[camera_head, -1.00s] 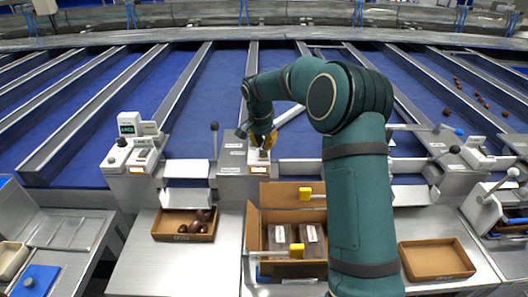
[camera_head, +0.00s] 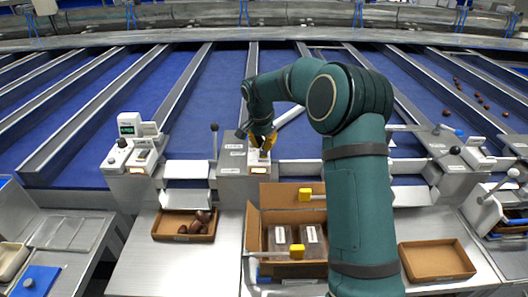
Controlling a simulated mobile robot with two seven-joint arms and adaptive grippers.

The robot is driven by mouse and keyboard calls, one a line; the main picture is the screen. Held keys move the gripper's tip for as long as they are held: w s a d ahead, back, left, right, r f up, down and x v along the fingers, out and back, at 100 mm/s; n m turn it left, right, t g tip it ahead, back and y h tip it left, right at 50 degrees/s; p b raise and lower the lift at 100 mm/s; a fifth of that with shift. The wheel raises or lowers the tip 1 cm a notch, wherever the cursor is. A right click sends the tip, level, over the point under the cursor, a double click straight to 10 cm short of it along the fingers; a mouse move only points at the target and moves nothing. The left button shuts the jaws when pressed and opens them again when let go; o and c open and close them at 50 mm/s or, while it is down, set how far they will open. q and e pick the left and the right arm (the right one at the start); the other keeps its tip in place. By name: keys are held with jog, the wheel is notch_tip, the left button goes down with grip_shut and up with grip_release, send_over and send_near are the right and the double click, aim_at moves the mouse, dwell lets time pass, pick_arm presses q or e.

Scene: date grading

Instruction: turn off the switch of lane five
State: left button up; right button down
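My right gripper (camera_head: 262,141) reaches down over the white switch box (camera_head: 258,158) on the grey lane console (camera_head: 231,160) in the middle. Its yellow fingertips are at the top of the box. The gripper hides the switch itself, and I cannot tell whether the fingers touch or grip it. A small lit label (camera_head: 259,170) shows on the box's front. Lane numbers are too small to read. My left gripper is out of view.
A black-knobbed lever (camera_head: 214,140) stands left of the gripper. A similar console with a green display (camera_head: 129,125) is further left. Below are an open carton (camera_head: 252,232) with packs, a tray (camera_head: 165,228) of dates and an empty tray (camera_head: 437,260). My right arm covers the centre right.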

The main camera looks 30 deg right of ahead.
aim_at(264, 154)
jog(key=shift+f+b, duration=1.1)
jog(key=shift+f, duration=0.65)
dwell(1.0)
jog(key=shift+r, duration=0.1)
jog(key=shift+r+p, duration=2.5)
jog(key=shift+r, duration=0.95)
